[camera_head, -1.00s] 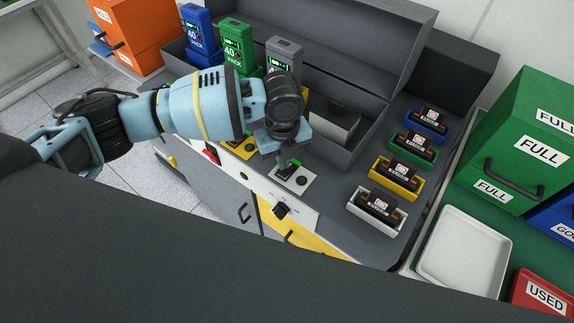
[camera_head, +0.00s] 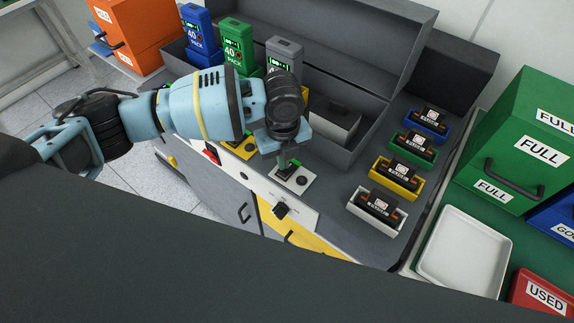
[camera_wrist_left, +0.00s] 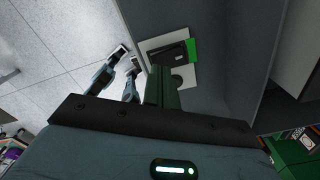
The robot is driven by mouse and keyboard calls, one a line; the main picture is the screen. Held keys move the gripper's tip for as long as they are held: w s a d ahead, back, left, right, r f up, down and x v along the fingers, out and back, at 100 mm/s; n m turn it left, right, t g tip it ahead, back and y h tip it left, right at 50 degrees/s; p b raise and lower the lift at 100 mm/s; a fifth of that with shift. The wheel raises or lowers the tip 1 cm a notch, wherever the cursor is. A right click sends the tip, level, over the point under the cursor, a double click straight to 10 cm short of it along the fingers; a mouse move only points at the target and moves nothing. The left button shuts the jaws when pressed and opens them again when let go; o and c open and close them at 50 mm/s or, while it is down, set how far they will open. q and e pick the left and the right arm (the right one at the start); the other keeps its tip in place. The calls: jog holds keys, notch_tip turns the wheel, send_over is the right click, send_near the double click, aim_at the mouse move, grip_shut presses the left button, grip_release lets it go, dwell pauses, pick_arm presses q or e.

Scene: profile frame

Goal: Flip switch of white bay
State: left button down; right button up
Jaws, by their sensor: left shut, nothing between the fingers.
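The white bay's panel (camera_head: 309,188) is a white plate on the grey counter, with a round black button and a switch beside my gripper. In the left wrist view the white plate (camera_wrist_left: 184,83) lies just beyond the fingertips. The switch (camera_wrist_left: 170,54) there is a dark block with a bright green area at its right end. My left gripper (camera_head: 284,164) points down at the switch, shut and empty. Its closed fingers (camera_wrist_left: 162,74) cover part of the plate, and I cannot tell whether they touch the switch. My right gripper is not in view.
A yellow panel (camera_head: 240,148) and a red part (camera_head: 212,154) sit left of the white plate. A white holder with a battery pack (camera_head: 378,208) and other coloured holders stand to the right. A grey open box (camera_head: 345,155) is behind. A black knob (camera_head: 281,210) is on the front face.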

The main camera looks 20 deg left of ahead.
pick_arm(q)
jog(key=shift+f, duration=0.15)
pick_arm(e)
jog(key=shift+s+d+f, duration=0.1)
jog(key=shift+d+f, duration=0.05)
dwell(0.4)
pick_arm(q)
jog(key=shift+f, duration=0.55)
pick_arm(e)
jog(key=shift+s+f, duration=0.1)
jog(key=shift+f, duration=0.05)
